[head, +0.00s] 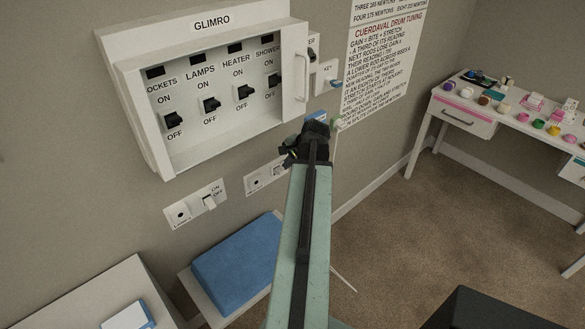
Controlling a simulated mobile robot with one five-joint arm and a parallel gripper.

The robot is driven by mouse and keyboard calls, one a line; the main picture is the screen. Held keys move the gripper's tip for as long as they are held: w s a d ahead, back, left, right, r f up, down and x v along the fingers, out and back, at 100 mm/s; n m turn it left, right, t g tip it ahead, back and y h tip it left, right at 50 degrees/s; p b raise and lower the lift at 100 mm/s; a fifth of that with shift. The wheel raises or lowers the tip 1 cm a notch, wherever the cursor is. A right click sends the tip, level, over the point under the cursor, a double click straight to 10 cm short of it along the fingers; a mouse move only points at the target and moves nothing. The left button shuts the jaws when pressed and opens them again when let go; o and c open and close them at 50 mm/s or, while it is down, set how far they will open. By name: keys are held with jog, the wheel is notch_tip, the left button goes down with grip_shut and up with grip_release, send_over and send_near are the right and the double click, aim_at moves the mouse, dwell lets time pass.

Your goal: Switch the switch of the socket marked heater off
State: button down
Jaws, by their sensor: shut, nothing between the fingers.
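A white panel headed GLIMRO (212,22) hangs on the wall with several black switches, each between ON above and OFF below. Its heater switch (243,92) is third from the left; I cannot tell its position for sure. Below the panel is a wall plate (196,204) with a round socket and a white switch marked ON and OFF; its label is too small to read surely. A second wall plate (257,181) is right of it, its right part near my arm; its label is unreadable. My gripper (309,138) is dark, shut and empty, right of the panel's lower corner.
A blue cushion (236,262) lies on a low white bench below the plates. A white cabinet (130,285) stands at lower left. A white desk (463,108) with small colourful items is at right. A text poster (381,45) hangs on the wall. Carpet between is mostly clear.

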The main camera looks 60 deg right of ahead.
aim_at(281, 172)
jog(key=b+x, duration=0.3)
jog(key=x, duration=0.2)
jog(key=shift+f, duration=0.15)
jog(key=shift+w, duration=0.1)
